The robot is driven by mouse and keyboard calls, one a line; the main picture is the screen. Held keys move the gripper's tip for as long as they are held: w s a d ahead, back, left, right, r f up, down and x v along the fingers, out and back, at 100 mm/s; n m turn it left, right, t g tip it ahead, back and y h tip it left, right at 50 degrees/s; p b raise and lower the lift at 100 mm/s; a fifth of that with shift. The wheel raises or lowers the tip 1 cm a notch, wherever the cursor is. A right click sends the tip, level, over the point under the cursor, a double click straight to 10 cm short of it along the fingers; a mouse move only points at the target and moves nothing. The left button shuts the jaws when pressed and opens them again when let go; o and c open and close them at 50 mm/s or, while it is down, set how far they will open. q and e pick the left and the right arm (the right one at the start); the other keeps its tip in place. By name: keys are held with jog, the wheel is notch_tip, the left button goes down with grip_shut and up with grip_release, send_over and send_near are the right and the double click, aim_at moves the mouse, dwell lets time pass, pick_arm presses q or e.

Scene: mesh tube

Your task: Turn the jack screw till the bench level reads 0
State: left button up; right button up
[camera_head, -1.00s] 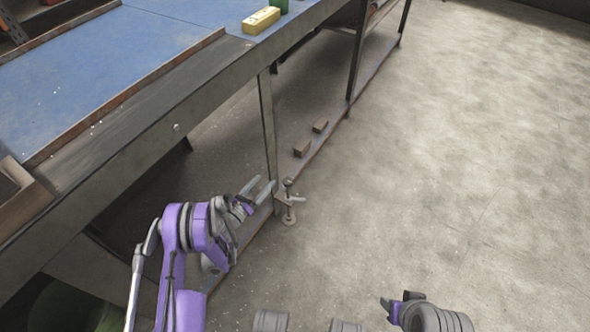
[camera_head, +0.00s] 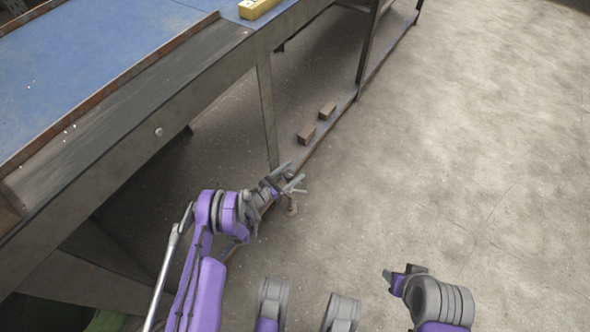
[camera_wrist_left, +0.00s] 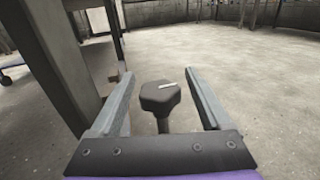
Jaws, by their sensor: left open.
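The jack (camera_head: 292,208) stands on the floor by the bench leg, mostly hidden behind my left gripper (camera_head: 290,180). In the left wrist view its dark hexagonal screw head (camera_wrist_left: 160,97), with a pale mark on top, sits between the two open fingers of my left gripper (camera_wrist_left: 162,100). Gaps show on both sides of the head, so the fingers look apart from it. A yellow block (camera_head: 257,8), perhaps the bench level, lies on the bench top, cut by the picture's top edge; no reading is legible. My right gripper (camera_head: 388,276) is low at right, its fingers unclear.
The blue-topped bench (camera_head: 90,75) fills the left, with its leg (camera_head: 267,115) close to my left gripper. Two small brown blocks (camera_head: 306,133) (camera_head: 327,110) lie under the bench near its low rail. The floor (camera_head: 470,150) at right is clear.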

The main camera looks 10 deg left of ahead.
pick_arm(q)
jog(key=shift+x, duration=0.95)
jog(key=shift+c, duration=0.3)
grip_shut()
jog(key=shift+y, duration=0.3)
jog(key=shift+w+a+n+t+y, duration=0.15)
jog(key=shift+n+t+y, duration=0.35)
jog(key=shift+n+y, duration=0.3)
jog(key=shift+s+a+n+t+y, duration=0.15)
jog(key=shift+n+t+y, duration=0.4)
jog(key=shift+y, duration=0.35)
jog(key=shift+w+a+n+t+y, duration=0.1)
jog(key=shift+a+n+t+y, duration=0.1)
jog(key=shift+n+y, duration=0.45)
jog(key=shift+w+a+n+t+y, duration=0.15)
jog(key=shift+n+y, duration=0.25)
jog(key=shift+y, duration=0.45)
jog(key=shift+a+n+y, duration=0.15)
jog(key=shift+n+y, duration=0.45)
jog(key=shift+y, duration=0.3)
